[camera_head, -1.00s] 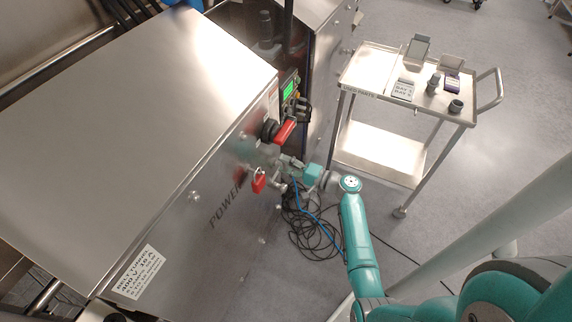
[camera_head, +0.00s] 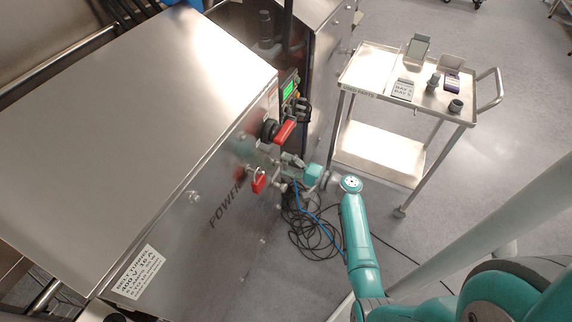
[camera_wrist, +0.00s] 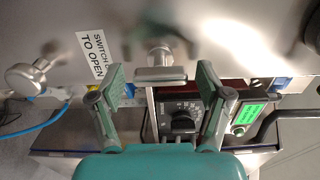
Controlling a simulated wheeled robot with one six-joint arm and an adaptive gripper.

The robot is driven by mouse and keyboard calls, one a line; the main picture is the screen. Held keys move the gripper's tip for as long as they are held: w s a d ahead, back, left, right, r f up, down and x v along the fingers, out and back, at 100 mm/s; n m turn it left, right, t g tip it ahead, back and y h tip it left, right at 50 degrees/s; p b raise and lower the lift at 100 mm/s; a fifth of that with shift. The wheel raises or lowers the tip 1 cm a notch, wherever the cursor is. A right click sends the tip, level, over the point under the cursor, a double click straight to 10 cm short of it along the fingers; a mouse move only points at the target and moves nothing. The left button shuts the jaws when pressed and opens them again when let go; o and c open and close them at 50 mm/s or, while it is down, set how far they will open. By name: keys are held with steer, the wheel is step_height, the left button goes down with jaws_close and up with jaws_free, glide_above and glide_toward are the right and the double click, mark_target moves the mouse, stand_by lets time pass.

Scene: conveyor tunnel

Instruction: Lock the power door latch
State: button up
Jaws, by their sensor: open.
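My gripper (camera_wrist: 162,92) is open in the wrist view, its two grey-green fingers pointing at the steel door panel. A metal T-shaped latch handle (camera_wrist: 160,73) sits between the fingertips, its bar lying across the picture. Gaps show between the bar and both fingers, so the handle does not look gripped. In the head view my gripper (camera_head: 285,168) is close to the front of the POWER cabinet (camera_head: 160,235), just below the red switch handle (camera_head: 286,130) and beside a red padlock (camera_head: 258,182). The latch is hard to make out there.
A second metal knob (camera_wrist: 26,78) and a "to open" label (camera_wrist: 92,52) are on the panel. A black rotary dial (camera_wrist: 183,122) and green display (camera_wrist: 249,113) lie below. Cables (camera_head: 310,235) lie on the floor. A parts trolley (camera_head: 370,78) stands at right.

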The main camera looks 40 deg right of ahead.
steer(key=v, duration=1.1)
steer(key=shift+s, duration=0.4)
